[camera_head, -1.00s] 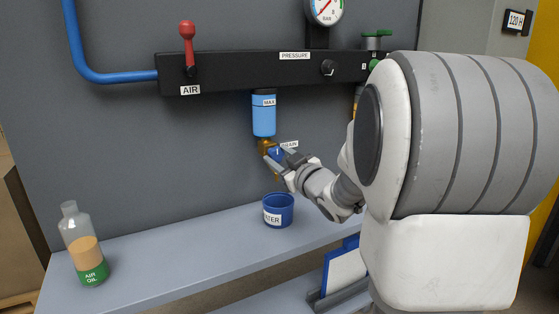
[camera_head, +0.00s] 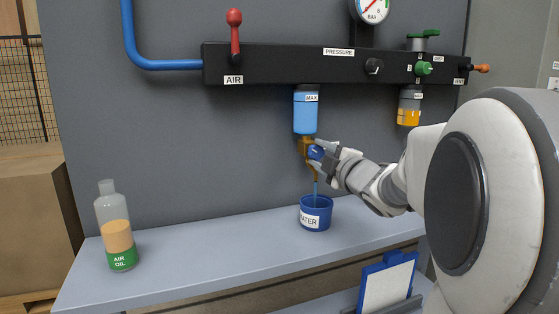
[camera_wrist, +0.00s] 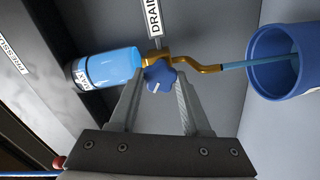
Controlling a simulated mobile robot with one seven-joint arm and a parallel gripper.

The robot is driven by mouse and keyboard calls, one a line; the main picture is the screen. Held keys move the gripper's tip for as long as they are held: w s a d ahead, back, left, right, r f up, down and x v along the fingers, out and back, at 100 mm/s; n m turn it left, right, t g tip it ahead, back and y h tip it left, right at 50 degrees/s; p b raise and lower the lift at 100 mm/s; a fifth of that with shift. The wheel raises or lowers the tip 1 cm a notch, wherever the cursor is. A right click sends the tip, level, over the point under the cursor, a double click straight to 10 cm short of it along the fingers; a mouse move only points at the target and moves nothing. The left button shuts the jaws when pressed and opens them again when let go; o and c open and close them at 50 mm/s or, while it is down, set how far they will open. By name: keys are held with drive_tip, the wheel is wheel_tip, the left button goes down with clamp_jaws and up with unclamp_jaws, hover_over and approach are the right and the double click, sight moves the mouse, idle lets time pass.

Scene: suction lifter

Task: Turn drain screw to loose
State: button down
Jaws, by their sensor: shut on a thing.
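The drain screw is a blue lobed knob (camera_head: 316,153) on a brass drain fitting (camera_head: 305,147) under a clear bowl of blue water (camera_head: 306,110) marked MAX. In the wrist view the knob (camera_wrist: 158,76) sits between my two fingers, its white mark tilted. My gripper (camera_head: 322,152) is shut on the knob, coming from the right; it also shows in the wrist view (camera_wrist: 160,84). A thin blue stream (camera_head: 316,188) runs from the brass spout (camera_wrist: 210,69) into the blue WATER cup (camera_head: 316,215) on the shelf. The DRAIN label (camera_wrist: 154,16) is beside the fitting.
A black manifold (camera_head: 290,65) with a red AIR lever (camera_head: 234,30) and gauge (camera_head: 373,8) runs above. An oil bowl (camera_head: 409,108) hangs to the right. An oil bottle (camera_head: 115,225) stands on the shelf's left. The shelf between bottle and cup is clear.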

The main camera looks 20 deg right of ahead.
drive_tip(key=n, duration=0.5)
drive_tip(key=shift+n, duration=0.3)
drive_tip(key=n, duration=1.2)
drive_tip(key=shift+n, duration=0.3)
drive_tip(key=n, duration=0.5)
drive_tip(key=shift+r, duration=0.1)
drive_tip(key=shift+n, duration=0.3)
drive_tip(key=shift+c, duration=1.8)
unclamp_jaws()
drive_tip(key=shift+s+d, duration=0.1)
drive_tip(key=shift+s, duration=0.05)
